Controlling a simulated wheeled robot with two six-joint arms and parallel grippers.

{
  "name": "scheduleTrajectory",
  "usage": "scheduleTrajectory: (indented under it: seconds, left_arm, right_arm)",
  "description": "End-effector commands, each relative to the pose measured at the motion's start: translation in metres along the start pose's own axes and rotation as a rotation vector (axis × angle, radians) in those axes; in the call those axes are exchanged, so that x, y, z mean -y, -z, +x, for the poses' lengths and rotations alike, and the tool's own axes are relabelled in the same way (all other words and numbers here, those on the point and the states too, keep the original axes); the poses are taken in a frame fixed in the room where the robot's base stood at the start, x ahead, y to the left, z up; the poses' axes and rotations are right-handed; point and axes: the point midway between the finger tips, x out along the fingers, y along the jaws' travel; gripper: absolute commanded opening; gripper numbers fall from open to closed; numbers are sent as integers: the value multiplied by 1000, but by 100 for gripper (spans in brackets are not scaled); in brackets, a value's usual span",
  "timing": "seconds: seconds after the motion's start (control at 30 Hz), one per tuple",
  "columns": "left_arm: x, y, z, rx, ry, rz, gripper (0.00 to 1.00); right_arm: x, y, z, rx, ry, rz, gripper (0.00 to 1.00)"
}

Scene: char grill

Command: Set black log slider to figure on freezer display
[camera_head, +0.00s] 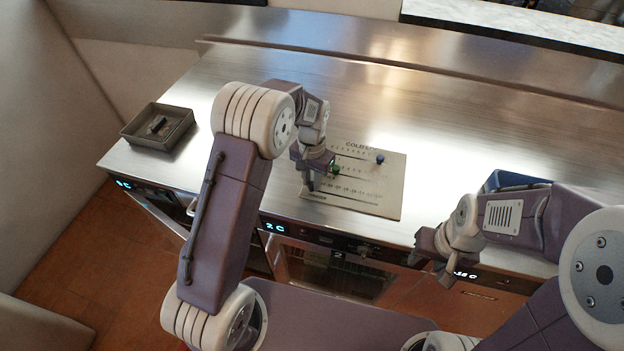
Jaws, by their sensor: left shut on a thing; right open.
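The pale cold log board (385,196) lies on the steel counter, with rows of printed figures and the word FREEZER at its lower left. A blue knob (379,159) stands on the upper row and a green knob (336,170) on the middle row. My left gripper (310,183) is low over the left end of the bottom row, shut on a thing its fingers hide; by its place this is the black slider. The right display (465,274) glows with a figure like -18 C, partly covered by my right gripper. My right gripper (434,262) is open and empty in front of the counter edge.
A dark tray (131,132) with a small black thing in it sits at the counter's left end. A blue container (513,181) stands partly behind my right arm. Other displays show about 6 C (123,184) and 2 C (275,227). The counter behind the board is clear.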

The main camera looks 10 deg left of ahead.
Motion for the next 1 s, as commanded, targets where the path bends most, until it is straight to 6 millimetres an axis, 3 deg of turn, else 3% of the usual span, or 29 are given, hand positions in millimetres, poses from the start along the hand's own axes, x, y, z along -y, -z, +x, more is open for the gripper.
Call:
scheduleTrajectory:
  seconds: [0.27, 0.5, 0.63, 1.0]
  left_arm:
    - [-8, 4, -4, -4, 2, 2, 0]
    - [-64, 19, -5, -5, 0, 5, 0]
    - [-85, 25, -4, -7, 0, 4, 0]
    - [-93, 27, -3, -9, 0, 0, 0]
  right_arm:
    - [0, 0, -4, 0, 0, 0, 44]
    - [0, 2, -16, 0, 0, 0, 44]
    - [0, 2, -20, 0, 0, 0, 44]
    - [0, 2, -20, 0, 0, 0, 44]
